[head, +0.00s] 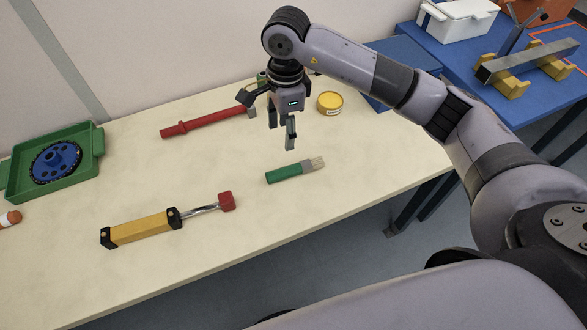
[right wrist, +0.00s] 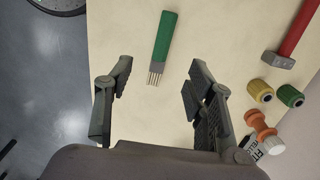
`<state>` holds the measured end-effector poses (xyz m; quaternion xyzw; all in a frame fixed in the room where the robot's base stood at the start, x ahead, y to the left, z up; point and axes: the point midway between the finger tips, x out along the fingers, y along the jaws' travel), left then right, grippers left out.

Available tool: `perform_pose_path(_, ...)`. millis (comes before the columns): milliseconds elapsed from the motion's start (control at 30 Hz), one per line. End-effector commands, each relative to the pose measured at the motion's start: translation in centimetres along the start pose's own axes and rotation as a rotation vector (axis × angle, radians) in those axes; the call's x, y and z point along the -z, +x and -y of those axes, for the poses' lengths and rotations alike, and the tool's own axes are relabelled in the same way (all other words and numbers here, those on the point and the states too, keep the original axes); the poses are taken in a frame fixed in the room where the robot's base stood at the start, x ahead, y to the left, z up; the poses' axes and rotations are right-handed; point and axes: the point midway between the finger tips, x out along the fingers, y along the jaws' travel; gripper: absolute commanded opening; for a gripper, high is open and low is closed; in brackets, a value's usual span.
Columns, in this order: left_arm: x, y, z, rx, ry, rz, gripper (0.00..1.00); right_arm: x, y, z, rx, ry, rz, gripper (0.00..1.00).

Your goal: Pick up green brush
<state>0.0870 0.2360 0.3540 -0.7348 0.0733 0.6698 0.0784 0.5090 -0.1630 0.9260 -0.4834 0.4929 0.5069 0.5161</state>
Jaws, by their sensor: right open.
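The green brush (head: 285,173) lies flat on the pale table, with its green handle to the left and its bristles to the right in the head view. My right gripper (head: 268,121) is open and empty, held above the table behind the brush. In the right wrist view the brush (right wrist: 164,40) lies ahead, with its bristle end pointing back toward the open right gripper (right wrist: 160,65), in line with the gap between the fingers. Nothing touches the brush. My left gripper is not in view.
A red-handled hammer (head: 205,123) lies behind, partly hidden by my gripper. A yellow tin (head: 329,103) stands at the right. A yellow tool with a red end (head: 140,230) lies front left. A green tray (head: 22,180) holds a blue disc. Clear table surrounds the brush.

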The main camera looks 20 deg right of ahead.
Motion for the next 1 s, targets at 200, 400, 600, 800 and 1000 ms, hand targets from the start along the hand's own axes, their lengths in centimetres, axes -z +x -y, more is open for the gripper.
perform_pose_path(200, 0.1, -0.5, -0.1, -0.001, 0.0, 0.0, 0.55, 1.4, 1.8, 0.1, -0.005, 0.005, -0.052, 0.49)
perform_pose_path(400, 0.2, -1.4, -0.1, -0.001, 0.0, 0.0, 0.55, 1.5, 6.1, 0.1, -0.006, 0.007, -0.05, 0.49)
perform_pose_path(600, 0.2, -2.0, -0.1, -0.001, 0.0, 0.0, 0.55, 1.6, 10.1, 0.2, -0.004, 0.006, -0.047, 0.49)
perform_pose_path(800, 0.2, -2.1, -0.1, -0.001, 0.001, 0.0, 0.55, 1.7, 11.8, 0.2, -0.001, 0.004, -0.047, 0.49)
perform_pose_path(1000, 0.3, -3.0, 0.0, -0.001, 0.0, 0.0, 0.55, 1.7, 13.8, 0.7, -0.004, 0.006, -0.046, 0.49)
